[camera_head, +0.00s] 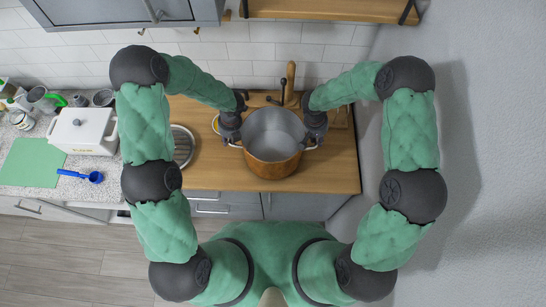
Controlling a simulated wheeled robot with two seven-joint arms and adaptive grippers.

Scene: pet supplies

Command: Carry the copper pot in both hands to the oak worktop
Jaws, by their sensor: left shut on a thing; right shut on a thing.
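The copper pot (272,170) is a round open pot with a pale inside and a handle on each side. It is upright over the oak worktop (338,172); from above I cannot tell whether its base touches the wood. My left gripper (234,142) is shut on the pot's left handle. My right gripper (314,142) is shut on the pot's right handle. The pot looks empty. My arms hide parts of the worktop's back.
A round metal sink (183,145) lies left of the pot. Wooden items (290,84) stand behind it. Further left are a white box (82,131), a green mat (32,162) and a blue scoop (80,175). A wall closes the right side.

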